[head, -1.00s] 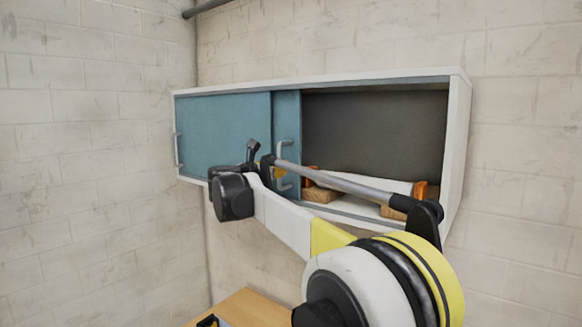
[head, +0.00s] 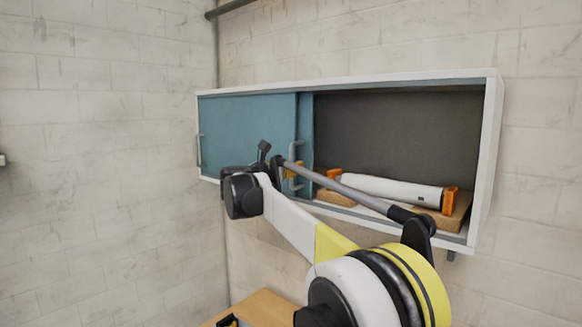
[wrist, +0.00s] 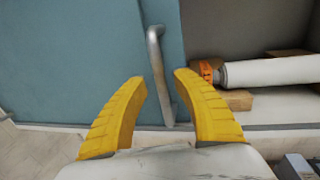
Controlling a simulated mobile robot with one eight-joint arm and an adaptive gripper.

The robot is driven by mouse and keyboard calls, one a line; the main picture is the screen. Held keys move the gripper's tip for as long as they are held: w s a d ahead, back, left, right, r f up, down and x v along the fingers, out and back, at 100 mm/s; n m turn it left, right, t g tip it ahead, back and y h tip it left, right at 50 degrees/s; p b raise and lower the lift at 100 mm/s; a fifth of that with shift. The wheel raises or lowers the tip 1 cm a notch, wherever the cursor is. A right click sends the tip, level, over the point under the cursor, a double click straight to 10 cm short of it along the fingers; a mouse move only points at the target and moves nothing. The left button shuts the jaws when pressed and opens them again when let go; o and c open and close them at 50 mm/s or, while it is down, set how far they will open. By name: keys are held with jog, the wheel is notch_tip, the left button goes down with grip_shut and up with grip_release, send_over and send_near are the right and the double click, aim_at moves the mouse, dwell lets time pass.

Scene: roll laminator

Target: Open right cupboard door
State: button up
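The right cupboard door (head: 306,118) is a blue sliding panel, of which a narrow strip shows beside the left door (head: 245,135). Its grey bar handle (head: 298,150) stands upright near the left door's edge. To its right the cupboard is open and its inside shows. My gripper (head: 292,171) is at this handle, partly hidden by my arm in the head view. In the wrist view the yellow fingers (wrist: 160,90) are spread apart, with the handle (wrist: 157,65) between them and visible gaps on both sides.
A white roll with orange ends (head: 390,190) lies on wooden supports in the open right part. The left door has its own handle (head: 199,150) at its far left. A wooden table (head: 262,306) is below. Brick walls stand behind and to the left.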

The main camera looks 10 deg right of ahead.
jog(key=v, duration=1.2)
jog(key=shift+d, duration=0.1)
jog(key=s+d+f+m+g+y+b, duration=0.2)
jog(key=s+d+f+m+b, duration=0.2)
jog(key=s+f+b, duration=0.55)
jog(key=s+d+f+m+g+y+b, duration=0.1)
jog(key=s+d+f+m+b, duration=0.35)
jog(key=f, duration=0.95)
jog(key=s+d+f+m+g+y+b, duration=0.2)
jog(key=s+d+f+m+b, duration=0.3)
jog(key=s+f+b, duration=0.45)
jog(key=s+a+f+m+y+b, duration=0.1)
jog(key=s+f+m+b, duration=0.3)
jog(key=f, duration=0.9)
jog(key=s+a+f+m+g+y+b, duration=0.1)
jog(key=s+f+m+y+b, duration=0.2)
jog(key=f, duration=1)
jog(key=s+a+f+m+y+b, duration=0.2)
jog(key=s+f+m+b, duration=0.5)
jog(key=s+f+b, duration=0.3)
notch_tip(320, 180, down, 3)
jog(key=shift+s+f+y+b, duration=0.2)
jog(key=shift+s+y+b, duration=0.15)
jog(key=shift+s, duration=0.8)
